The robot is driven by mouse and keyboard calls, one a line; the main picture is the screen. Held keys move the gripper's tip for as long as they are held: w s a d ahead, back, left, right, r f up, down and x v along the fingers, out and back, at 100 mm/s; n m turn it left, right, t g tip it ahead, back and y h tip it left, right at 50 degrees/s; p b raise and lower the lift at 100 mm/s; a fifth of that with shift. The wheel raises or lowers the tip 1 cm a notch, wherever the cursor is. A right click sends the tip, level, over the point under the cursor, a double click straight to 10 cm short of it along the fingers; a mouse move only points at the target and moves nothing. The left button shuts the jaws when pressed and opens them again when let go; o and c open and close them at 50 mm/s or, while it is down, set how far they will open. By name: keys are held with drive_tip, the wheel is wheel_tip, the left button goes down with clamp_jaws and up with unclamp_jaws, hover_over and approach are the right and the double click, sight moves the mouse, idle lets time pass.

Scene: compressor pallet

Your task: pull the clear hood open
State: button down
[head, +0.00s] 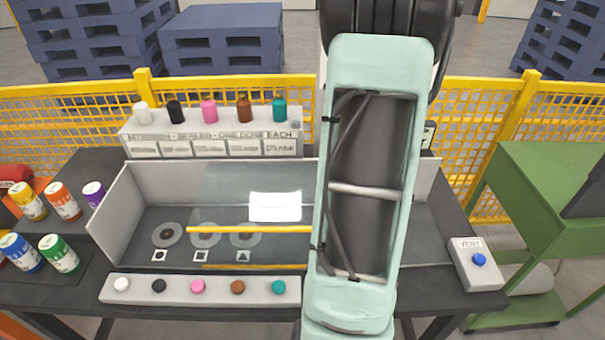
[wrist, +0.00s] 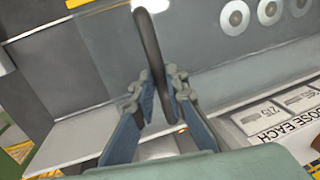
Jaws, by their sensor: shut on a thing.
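The clear hood (head: 225,185) is a see-through panel over the grey-walled bay on the bench, with a yellow strip (head: 250,229) along its front. Its left part shows in the head view; my arm covers its right part. In the wrist view, my gripper (wrist: 160,88) has its two fingers closed around a dark curved handle (wrist: 148,35). The handle passes between the fingertips. In the head view my gripper is hidden behind my arm. How far the hood stands open is hard to tell.
Round discs (head: 166,235) lie in the bay above printed shapes. A strip of coloured buttons (head: 197,287) runs along the front. Bottles (head: 208,110) stand on a rack behind. A vent box (head: 474,262) is at right; coloured cans (head: 61,201) are at left. Yellow fencing is behind.

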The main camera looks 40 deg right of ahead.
drive_tip(key=s+d+p, duration=0.1)
drive_tip(key=s+d, duration=1.1)
drive_tip(key=d, duration=0.3)
drive_tip(key=shift+d, duration=0.25)
drive_tip(key=c, duration=1.9)
unclamp_jaws()
drive_tip(key=shift+w, duration=0.1)
drive_tip(key=shift+c, duration=0.2)
wheel_tip(320, 180, up, 12)
drive_tip(key=s+d, duration=0.1)
drive_tip(key=shift+s+d, duration=0.25)
drive_tip(key=shift+d, duration=0.15)
drive_tip(key=shift+w, duration=0.1)
